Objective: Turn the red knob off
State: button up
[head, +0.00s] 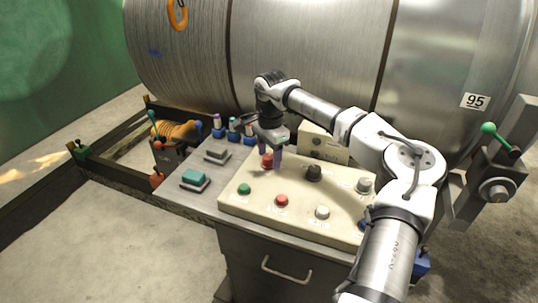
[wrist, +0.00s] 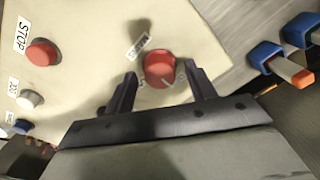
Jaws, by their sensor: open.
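The red knob (wrist: 160,67) is round and stands on the cream control panel (wrist: 90,60). A pale pointer line on its face points toward the lower right in the wrist view. A small label lies at its upper left there. My gripper (wrist: 161,78) is open, with one finger on each side of the knob. Gaps show between the fingers and the knob, and I cannot tell how far down the fingers reach. In the head view the red knob (head: 266,162) is partly hidden by my gripper (head: 271,157), which points down over the panel's back left corner.
A red STOP button (wrist: 42,53), a green button (head: 244,188), a white button (head: 322,212), a black knob (head: 314,173) and a pale knob (head: 364,185) share the panel. Teal (head: 195,180) and grey blocks sit left. A large metal drum (head: 300,50) stands behind.

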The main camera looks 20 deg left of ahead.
aim_at(270, 157)
notch_tip(270, 157, up, 13)
jog(key=b, duration=0.2)
jog(key=shift+s+d+r, duration=0.15)
jog(key=shift+d+r, duration=0.05)
